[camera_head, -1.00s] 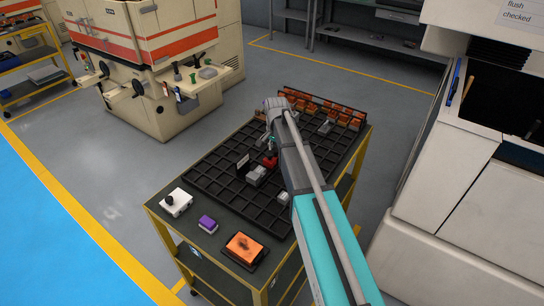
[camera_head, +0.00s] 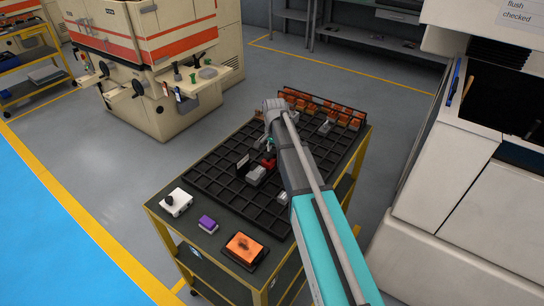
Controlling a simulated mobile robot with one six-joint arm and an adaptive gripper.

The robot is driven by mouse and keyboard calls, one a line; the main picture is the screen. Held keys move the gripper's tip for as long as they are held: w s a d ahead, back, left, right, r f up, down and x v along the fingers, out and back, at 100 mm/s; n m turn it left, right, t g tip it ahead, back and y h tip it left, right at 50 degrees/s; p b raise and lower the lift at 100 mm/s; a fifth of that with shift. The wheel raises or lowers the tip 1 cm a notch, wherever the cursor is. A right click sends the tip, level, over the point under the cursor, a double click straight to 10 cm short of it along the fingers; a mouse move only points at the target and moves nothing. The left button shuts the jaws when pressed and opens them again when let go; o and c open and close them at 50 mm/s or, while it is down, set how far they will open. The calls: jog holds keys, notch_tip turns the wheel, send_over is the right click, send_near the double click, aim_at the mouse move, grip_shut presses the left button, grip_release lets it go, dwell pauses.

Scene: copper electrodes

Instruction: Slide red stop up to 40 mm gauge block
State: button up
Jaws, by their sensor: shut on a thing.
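The red stop (camera_head: 267,163) is a small red piece in the black gridded tray (camera_head: 213,171) on the cart. My gripper (camera_head: 269,147) is above it, pointing down, and is shut on it; the fingers are small and partly hidden by my arm. Grey metal blocks (camera_head: 256,174) sit just in front and to the left of the red stop, close to it. I cannot tell whether they touch, or which one is the 40 mm gauge block.
Orange-brown copper pieces (camera_head: 300,101) fill the tray's far end. More grey pieces (camera_head: 326,127) lie at the right. A white box (camera_head: 176,202), a purple block (camera_head: 208,224) and an orange-topped box (camera_head: 244,248) stand on the cart's near edge. Machines flank the cart.

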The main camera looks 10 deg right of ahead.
jog(key=shift+s+a, duration=0.7)
jog(key=shift+s, duration=0.05)
dwell(0.7)
jog(key=o, duration=0.9)
notch_tip(320, 180, up, 6)
jog(key=p, duration=0.6)
jog(key=shift+f, duration=0.1)
